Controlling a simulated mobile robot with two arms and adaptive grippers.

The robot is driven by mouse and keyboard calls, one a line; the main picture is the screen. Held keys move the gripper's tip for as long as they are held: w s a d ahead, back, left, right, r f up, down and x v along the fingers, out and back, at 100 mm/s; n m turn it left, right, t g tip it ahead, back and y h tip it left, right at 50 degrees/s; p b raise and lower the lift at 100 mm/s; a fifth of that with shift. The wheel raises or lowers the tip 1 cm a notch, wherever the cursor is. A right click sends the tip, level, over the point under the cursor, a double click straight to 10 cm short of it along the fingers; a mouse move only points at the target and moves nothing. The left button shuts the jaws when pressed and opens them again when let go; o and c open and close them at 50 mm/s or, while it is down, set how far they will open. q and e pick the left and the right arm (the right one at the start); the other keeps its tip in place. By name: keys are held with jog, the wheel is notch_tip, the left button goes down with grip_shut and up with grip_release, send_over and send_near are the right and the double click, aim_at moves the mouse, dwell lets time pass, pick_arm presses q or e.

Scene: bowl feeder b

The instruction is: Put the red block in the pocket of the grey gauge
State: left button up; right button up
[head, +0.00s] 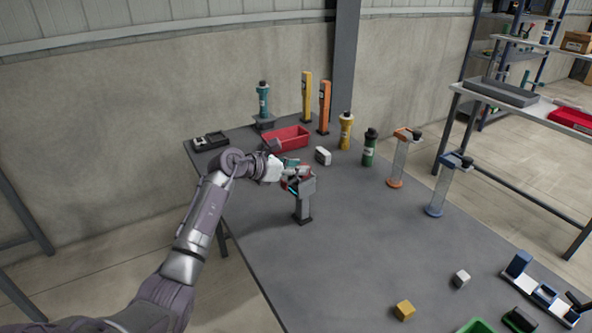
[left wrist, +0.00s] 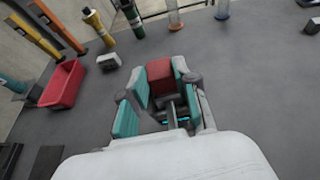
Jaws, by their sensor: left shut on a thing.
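The grey gauge (head: 304,208) is a post on a dark foot, standing on the table in the head view, with a wider head on top. My left gripper (head: 290,172) is at the gauge's head. In the left wrist view the gripper's teal-padded fingers (left wrist: 160,98) are shut on the red block (left wrist: 160,70). Only small red parts of the block show in the head view. The fingers and the gauge's head overlap there, so the pocket is hidden and I cannot tell whether the block is inside it. My right gripper is not in view.
A red bin (head: 287,139), a white block (head: 323,156), a yellow bottle (head: 346,131) and a green bottle (head: 369,149) stand behind the gauge. Two clear tubes stand further right. A yellow block (head: 404,311) lies at the front.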

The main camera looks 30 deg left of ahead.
pick_arm(q)
jog(key=shift+f, duration=0.7)
jog(key=shift+f, duration=0.25)
jog(key=o, duration=1)
jog(key=shift+c, duration=0.2)
